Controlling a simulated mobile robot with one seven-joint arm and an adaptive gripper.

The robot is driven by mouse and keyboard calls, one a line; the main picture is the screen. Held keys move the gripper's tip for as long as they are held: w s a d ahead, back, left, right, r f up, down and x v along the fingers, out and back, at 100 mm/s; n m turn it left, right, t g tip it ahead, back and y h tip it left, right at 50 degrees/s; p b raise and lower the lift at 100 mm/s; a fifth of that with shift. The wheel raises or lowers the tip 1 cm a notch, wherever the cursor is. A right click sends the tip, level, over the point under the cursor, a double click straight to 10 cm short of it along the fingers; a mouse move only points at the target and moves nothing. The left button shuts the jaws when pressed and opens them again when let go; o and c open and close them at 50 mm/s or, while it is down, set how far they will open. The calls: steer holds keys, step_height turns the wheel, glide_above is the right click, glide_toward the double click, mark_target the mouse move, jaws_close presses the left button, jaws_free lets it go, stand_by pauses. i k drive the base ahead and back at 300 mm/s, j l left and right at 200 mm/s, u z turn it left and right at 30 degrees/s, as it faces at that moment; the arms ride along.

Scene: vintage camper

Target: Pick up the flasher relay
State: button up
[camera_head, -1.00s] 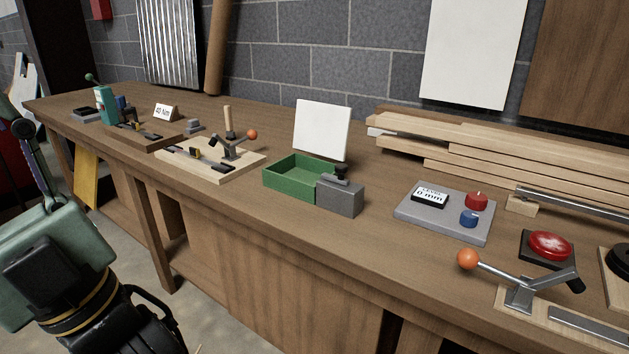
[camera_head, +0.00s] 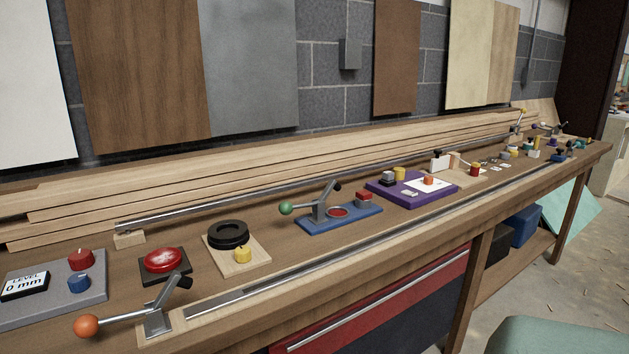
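I cannot make out which item, if any, is the flasher relay. Small parts stand on the long wooden workbench (camera_head: 400,232), several too small and far to name. A purple board (camera_head: 440,194) carries a small dark-and-grey block (camera_head: 388,178), a yellow cylinder (camera_head: 399,173) and an orange piece on a white card (camera_head: 428,181). Further right are a red-and-yellow cylinder (camera_head: 475,170) and several small flat pieces (camera_head: 494,162). My gripper is not in view; a pale green surface at the lower right may be part of my body.
A toggle clamp with an orange knob (camera_head: 87,326), a red button (camera_head: 163,260), a black ring (camera_head: 228,235) and a blue clamp board (camera_head: 340,218) line the bench. Timber (camera_head: 260,165) is stacked along the back. Open floor (camera_head: 590,257) lies at the right.

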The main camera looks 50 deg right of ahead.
mark_target(387, 176)
steer(key=z, duration=1.9)
steer(key=i+j+z, duration=0.15)
steer(key=i+z, duration=0.35)
steer(key=i+j+z, duration=0.55)
steer(key=i+j, duration=0.2)
